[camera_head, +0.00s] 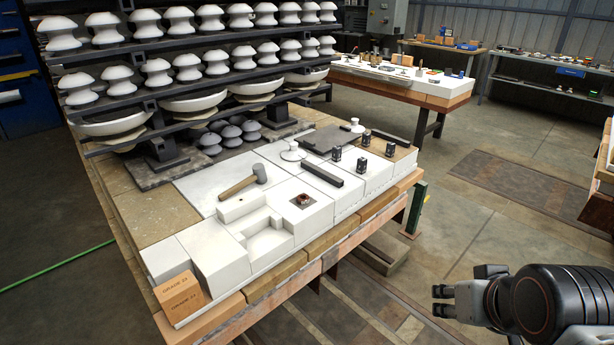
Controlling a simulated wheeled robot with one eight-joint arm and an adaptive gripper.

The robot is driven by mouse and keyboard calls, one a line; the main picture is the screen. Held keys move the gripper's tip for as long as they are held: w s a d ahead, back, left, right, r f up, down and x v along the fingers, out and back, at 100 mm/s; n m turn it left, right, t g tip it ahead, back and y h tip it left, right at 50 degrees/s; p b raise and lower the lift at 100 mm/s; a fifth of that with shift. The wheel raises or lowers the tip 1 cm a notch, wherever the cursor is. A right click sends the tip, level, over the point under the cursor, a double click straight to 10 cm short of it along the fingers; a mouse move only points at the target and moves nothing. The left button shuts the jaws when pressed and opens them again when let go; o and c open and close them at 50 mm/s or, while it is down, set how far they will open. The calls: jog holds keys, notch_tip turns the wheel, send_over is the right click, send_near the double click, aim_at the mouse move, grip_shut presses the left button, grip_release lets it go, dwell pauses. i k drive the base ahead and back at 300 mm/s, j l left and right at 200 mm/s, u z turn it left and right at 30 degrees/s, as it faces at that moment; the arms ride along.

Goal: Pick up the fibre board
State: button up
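No piece is labelled fibre board, and I cannot tell for sure which one it is. A flat white board (215,183) lies on the near table, left of the white blocks, with a hammer on it. A thin dark grey sheet (326,139) lies farther back on the same table. My gripper (440,301) is at the lower right, pointing left, beyond the table's right edge and well apart from both. Its two fingertips stand apart with nothing between them.
A hammer (243,187), a tan block marked GRADE 23 (181,296), white blocks (217,255) and small dark blocks (361,165) crowd the table. A rack (118,78) of white insulators stands behind. Floor (470,225) between the table and my arm is open.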

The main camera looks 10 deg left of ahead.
aim_at(233, 210)
jog(key=i+l+z, duration=0.2)
jog(key=i, duration=0.35)
jog(key=i+z, duration=0.15)
jog(key=i, duration=0.35)
